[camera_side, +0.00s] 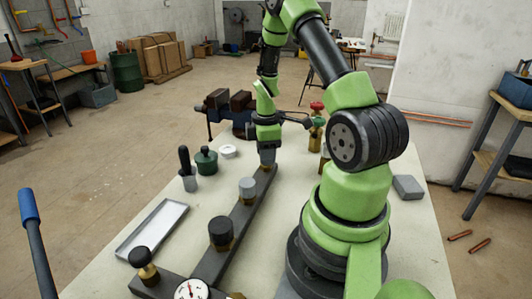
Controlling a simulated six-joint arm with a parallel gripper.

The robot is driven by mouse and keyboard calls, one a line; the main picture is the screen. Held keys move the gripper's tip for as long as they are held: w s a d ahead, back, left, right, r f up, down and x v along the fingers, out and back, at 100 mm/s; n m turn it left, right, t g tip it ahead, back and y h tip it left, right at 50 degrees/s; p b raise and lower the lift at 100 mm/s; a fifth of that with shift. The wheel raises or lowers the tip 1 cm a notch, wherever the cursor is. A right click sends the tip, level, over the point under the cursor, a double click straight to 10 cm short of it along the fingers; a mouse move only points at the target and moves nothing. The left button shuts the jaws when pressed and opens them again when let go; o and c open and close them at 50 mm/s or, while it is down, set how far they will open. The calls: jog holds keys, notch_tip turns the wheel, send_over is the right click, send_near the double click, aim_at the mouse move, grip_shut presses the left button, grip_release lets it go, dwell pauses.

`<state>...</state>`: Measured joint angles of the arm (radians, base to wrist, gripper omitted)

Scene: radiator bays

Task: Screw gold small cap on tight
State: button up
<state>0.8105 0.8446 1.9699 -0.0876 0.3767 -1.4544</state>
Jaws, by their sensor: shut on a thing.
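My gripper (267,158) points straight down over the far end of a dark manifold bar (217,258). Its jaws are shut at the bar's last fitting. The gold small cap between them is mostly hidden by the fingers and too small to make out. I cannot tell how far the cap sits on its thread. Nearer along the bar stand a grey cap (247,186) and a large black cap (221,230) on a brass stub.
A black knob on brass (141,262) and a dial gauge (190,290) are at the near end. An empty shallow tray (153,229) lies left. A green pot (206,160), a dark-handled tool (187,170), a white ring (228,151) and a vise (228,105) stand beyond.

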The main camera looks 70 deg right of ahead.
jog(key=m, duration=1.4)
jog(key=shift+m, duration=0.4)
jog(key=m, duration=0.5)
jog(key=o, duration=0.9)
jog(key=shift+c, duration=0.2)
